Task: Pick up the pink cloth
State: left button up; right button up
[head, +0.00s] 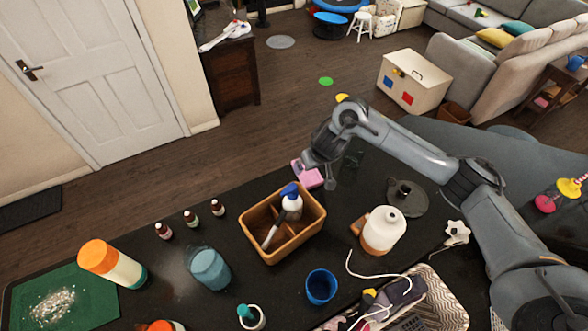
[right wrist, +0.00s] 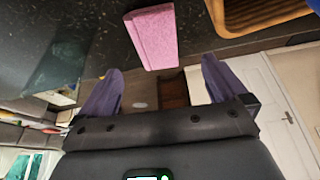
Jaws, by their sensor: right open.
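The pink cloth (head: 313,178) is a small folded block lying at the far edge of the dark counter, behind the tan caddy. It also shows in the right wrist view (right wrist: 152,38), ahead of the fingertips and roughly between their lines. My right gripper (head: 319,170) is just above and beside the cloth in the head view, partly covering it. In the right wrist view its two fingers (right wrist: 162,65) are spread with nothing between them. Whether a finger touches the cloth I cannot tell. My left gripper is not in view.
The tan caddy (head: 252,242) holds a blue-topped bottle and a brush, just in front of the cloth. A white-and-tan jug (head: 382,232) and a dark round lid (head: 408,198) stand to the right. Small bottles (head: 190,217) stand left.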

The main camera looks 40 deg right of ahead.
aim_at(311, 179)
jog(key=x, duration=0.3)
jog(key=shift+f, duration=0.35)
jog(key=shift+w+d+r+x, duration=0.1)
jog(key=shift+w+x, duration=0.05)
jog(key=shift+x, duration=0.9)
jog(key=shift+w+d+r+x, duration=0.1)
jog(key=shift+w+x, duration=0.1)
jog(key=shift+x, duration=0.85)
jog(key=shift+w+x, duration=0.15)
jog(key=shift+x, duration=0.9)
jog(key=shift+c, duration=0.2)
jog(key=c, duration=1.1)
